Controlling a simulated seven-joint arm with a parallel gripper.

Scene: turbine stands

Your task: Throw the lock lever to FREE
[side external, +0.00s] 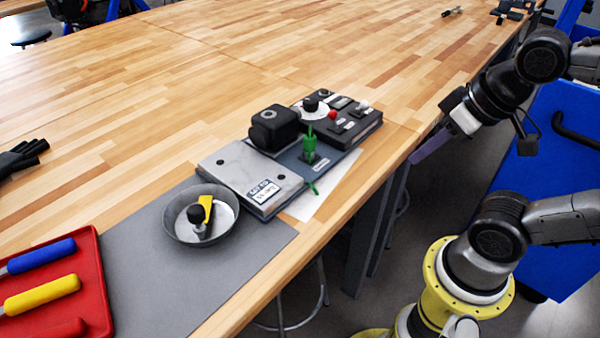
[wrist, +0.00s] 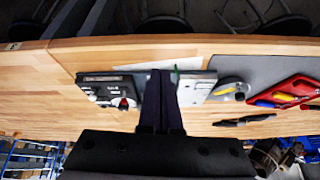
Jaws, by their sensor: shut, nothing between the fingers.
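A dark control box (side external: 340,118) with a round white dial, a red button, small light knobs and labels sits near the table's front edge. It also shows in the wrist view (wrist: 108,90). A green upright piece (side external: 309,146) stands on a blue-grey plate (side external: 325,163) beside it. I cannot read the labels or tell which part is the lock lever. My gripper (side external: 418,157) is shut and empty, off the table's front edge, right of the box and apart from it. Its dark fingers, close together, cover part of the fixture in the wrist view (wrist: 160,76).
A grey box (side external: 235,172) with a label and a black block (side external: 273,127) adjoin the plate. A round metal bowl (side external: 178,228) holds a black knob and yellow piece. A red tray (side external: 92,290) holds colored-handled tools. A blue cabinet stands right.

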